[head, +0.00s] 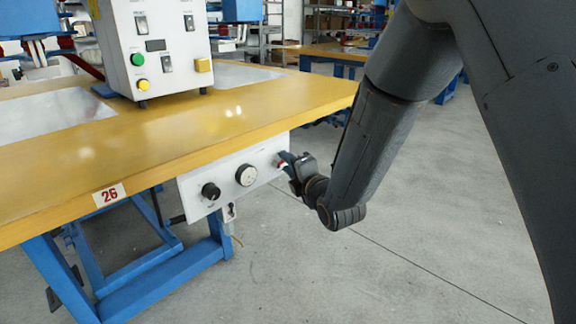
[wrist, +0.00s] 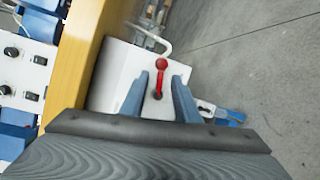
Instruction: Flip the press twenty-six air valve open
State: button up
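The air valve is a red lever (wrist: 160,78) with a round tip, on a white box (wrist: 111,72) in the wrist view. Its tip points toward the top of that picture. My gripper (wrist: 160,75) is open, with one blue-grey finger on each side of the lever and a gap on both sides. In the head view my gripper (head: 288,160) is at the right end of the white box (head: 217,188), under the table edge marked 26. It hides most of the lever there, and only a bit of red shows.
The box also carries a black knob (head: 210,191) and a round white dial (head: 246,175). The yellow table (head: 170,135) overhangs it and bears a control box (head: 158,45) with buttons. Blue legs (head: 165,272) stand below. The floor (head: 400,240) to the right is clear.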

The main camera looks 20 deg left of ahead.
jog(key=shift+c, duration=0.2)
grip_shut()
jog(key=shift+p, duration=0.35)
jog(key=shift+f+m+g+p, duration=0.15)
jog(key=shift+m+g+p, duration=0.35)
jog(key=shift+m+p, duration=0.45)
jog(key=shift+o, duration=0.2)
grip_release()
jog(key=shift+d, duration=0.15)
